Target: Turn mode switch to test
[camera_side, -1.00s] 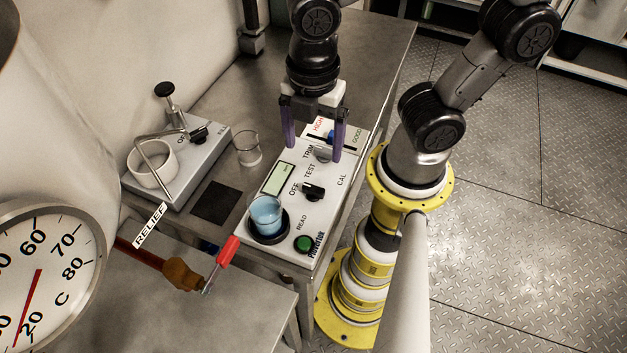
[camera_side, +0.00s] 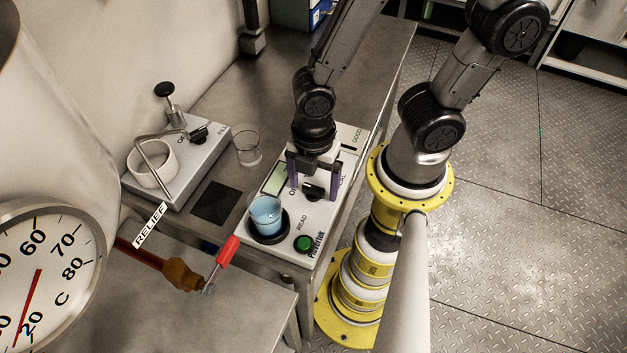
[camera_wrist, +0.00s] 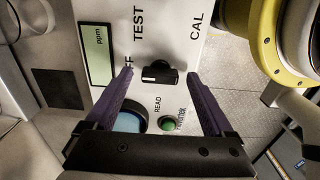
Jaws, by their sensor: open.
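The mode switch is a black knob (camera_side: 313,191) on the white tester panel (camera_side: 318,214), among the labels OFF, TEST and CAL. In the wrist view the knob (camera_wrist: 159,72) lies between my fingertips, a little beyond them, with its pale mark at the left end toward OFF. The TEST label (camera_wrist: 138,22) is above it. My gripper (camera_side: 314,196) is open, with one purple finger on each side of the knob. It also shows in the wrist view (camera_wrist: 159,75). I cannot tell whether the fingers touch the knob.
A beaker of blue liquid (camera_side: 266,212) stands on the panel, near the green READ button (camera_side: 303,243). An empty glass beaker (camera_side: 248,148) stands to the left. A red-handled lever (camera_side: 228,250) sticks up near the panel's front left corner.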

